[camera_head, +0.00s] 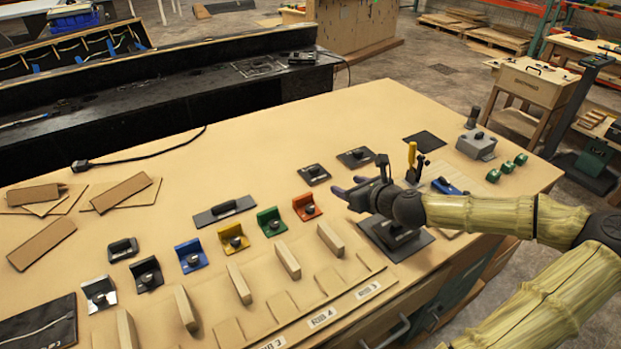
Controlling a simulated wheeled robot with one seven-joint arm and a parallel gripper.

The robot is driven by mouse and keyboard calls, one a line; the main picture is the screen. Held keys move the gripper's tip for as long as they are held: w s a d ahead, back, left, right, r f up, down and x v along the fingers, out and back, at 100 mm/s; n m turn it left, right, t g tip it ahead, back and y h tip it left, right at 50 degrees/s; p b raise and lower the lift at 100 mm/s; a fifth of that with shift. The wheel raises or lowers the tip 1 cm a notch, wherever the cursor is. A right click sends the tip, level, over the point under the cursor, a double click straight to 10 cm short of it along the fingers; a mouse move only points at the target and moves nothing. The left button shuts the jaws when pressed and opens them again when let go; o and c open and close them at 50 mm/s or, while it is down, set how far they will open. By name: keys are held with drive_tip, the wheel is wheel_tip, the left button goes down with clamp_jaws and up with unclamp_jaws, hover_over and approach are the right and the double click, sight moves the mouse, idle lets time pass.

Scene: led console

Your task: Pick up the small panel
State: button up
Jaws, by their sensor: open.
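Several dark flat pieces with a knob or handle lie on the wooden bench, and I cannot tell for certain which one is the small panel. One small dark panel (313,174) lies left of and beyond my gripper, with another dark plate (356,157) behind it. A longer grey panel with a black handle (224,210) lies further left, and a small dark piece (122,249) lies at the far left. My gripper (349,188) is open and empty, pointing left above the bench, apart from these pieces. It partly hides a dark base plate (410,244).
A row of coloured knobbed brackets, including red (307,207), green (271,221) and blue (191,256), crosses the bench. Upright wooden blocks (288,261) stand in front of it. A yellow-handled tool (412,154) and grey box (476,146) stand right.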

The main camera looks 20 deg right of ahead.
drive_tip(key=shift+w+d+f, duration=0.2)
drive_tip(key=shift+d, duration=0.1)
drive_tip(key=shift+r, duration=0.1)
drive_tip(key=p, duration=0.1)
approach(316, 171)
drive_tip(key=x, duration=0.4)
idle(0.3)
drive_tip(key=shift+a, duration=0.1)
